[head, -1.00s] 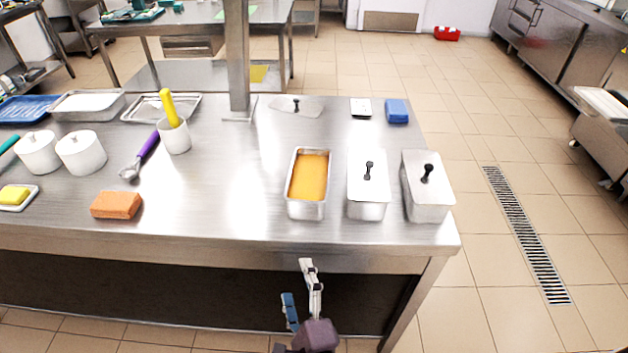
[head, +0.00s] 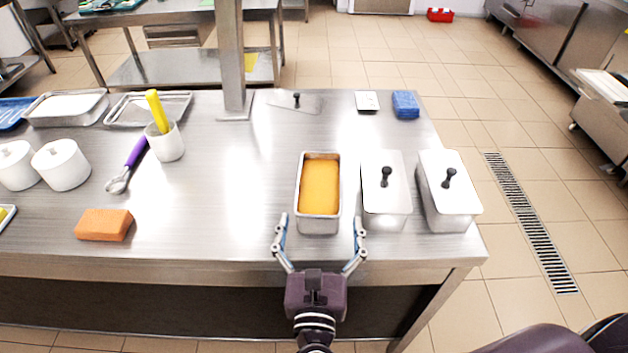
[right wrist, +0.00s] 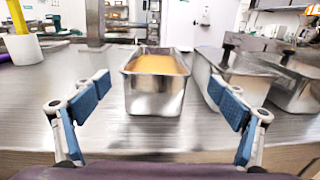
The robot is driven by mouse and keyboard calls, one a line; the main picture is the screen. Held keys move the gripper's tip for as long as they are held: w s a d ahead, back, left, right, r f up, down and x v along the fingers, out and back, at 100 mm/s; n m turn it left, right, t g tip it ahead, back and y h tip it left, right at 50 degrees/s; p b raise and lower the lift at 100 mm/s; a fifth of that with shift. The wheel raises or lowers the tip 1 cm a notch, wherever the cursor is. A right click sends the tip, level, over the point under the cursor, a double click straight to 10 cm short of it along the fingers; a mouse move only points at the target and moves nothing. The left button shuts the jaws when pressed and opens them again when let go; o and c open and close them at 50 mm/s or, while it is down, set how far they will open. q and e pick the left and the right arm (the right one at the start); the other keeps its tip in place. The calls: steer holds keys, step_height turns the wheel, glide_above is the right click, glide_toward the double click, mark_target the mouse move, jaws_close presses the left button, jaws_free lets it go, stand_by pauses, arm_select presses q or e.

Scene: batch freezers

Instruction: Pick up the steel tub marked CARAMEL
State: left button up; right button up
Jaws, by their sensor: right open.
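An open steel tub (head: 319,226) holding an orange-yellow filling stands near the table's front edge, upright; no CARAMEL marking can be read on it. It also shows in the right wrist view (right wrist: 155,98), ahead and between the fingers. My right gripper (head: 320,226) is open and empty at the tub's near end, with one fingertip to each side, not visibly touching it. It also shows in the right wrist view (right wrist: 168,95). My left gripper is not in view.
Two lidded steel tubs, one close (head: 386,205) and one further (head: 448,205), stand to the right of the open tub. An orange sponge (head: 104,225), a scoop (head: 128,168) and white pots (head: 61,166) are at left. The table left of the tub is clear.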

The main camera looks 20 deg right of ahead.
mark_target(319, 209)
steer(key=shift+w+r, duration=0.1)
steer(key=shift+w, duration=0.1)
steer(key=shift+w+d+r, duration=0.1)
steer(key=shift+w, duration=0.15)
steer(key=x, duration=0.1)
steer(key=p+x, duration=0.2)
steer(key=shift+w+r, duration=0.35)
steer(key=shift+w, duration=0.1)
steer(key=p+x, duration=0.1)
steer(key=x, duration=0.2)
steer(key=shift+w+f, duration=0.1)
steer(key=shift+f, duration=0.05)
steer(key=shift+w+f, duration=0.1)
steer(key=shift+w, duration=0.05)
steer(key=c, duration=1.7)
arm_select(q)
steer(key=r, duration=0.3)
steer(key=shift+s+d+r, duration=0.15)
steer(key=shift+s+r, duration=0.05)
arm_select(e)
steer(key=shift+c, duration=0.7)
